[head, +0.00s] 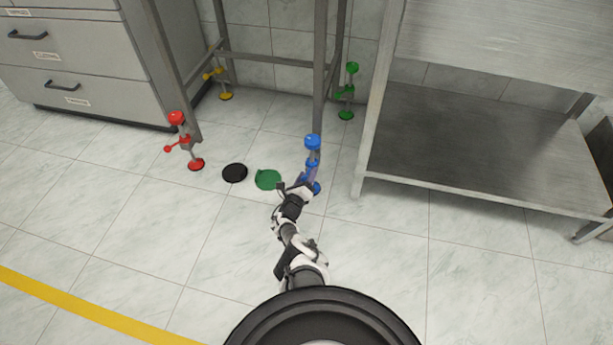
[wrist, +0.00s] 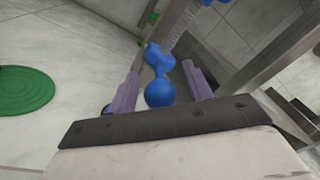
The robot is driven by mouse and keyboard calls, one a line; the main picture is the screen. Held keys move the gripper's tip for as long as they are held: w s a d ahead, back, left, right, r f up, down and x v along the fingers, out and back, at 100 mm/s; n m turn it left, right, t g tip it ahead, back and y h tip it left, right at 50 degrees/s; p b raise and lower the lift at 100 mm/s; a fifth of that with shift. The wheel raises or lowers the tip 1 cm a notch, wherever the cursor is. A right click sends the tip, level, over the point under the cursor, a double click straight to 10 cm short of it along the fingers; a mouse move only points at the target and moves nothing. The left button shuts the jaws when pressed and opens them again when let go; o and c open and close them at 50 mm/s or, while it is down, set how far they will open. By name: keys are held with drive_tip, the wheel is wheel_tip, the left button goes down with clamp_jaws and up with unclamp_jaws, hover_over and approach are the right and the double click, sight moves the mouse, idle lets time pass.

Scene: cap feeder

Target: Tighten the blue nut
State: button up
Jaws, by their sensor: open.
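The blue nut (wrist: 158,58) sits on a grey threaded rod at the foot of one leg of the metal frame. An arm with a blue ball end (wrist: 160,93) sticks out from it toward my wrist camera. In the head view the nut (head: 310,166) is below a blue top piece (head: 313,142) and above a blue foot, mostly hidden by my gripper. My gripper (wrist: 161,70) is open, its purple fingers on either side of the ball arm, with visible gaps. In the head view my gripper (head: 309,182) is low beside the blue foot.
Red (head: 184,140), yellow (head: 215,75) and green (head: 347,90) feet assemblies stand at the other legs. A black disc (head: 235,173) and green disc (head: 268,180) lie on the floor. A steel shelf (head: 480,160) is close on the right, drawers (head: 75,55) at left.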

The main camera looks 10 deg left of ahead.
drive_tip(key=p+v, duration=0.4)
drive_tip(key=v, duration=0.3)
drive_tip(key=shift+s+p, duration=0.25)
drive_tip(key=shift+p, duration=0.05)
drive_tip(key=shift+a, duration=0.1)
drive_tip(key=shift+c, duration=0.4)
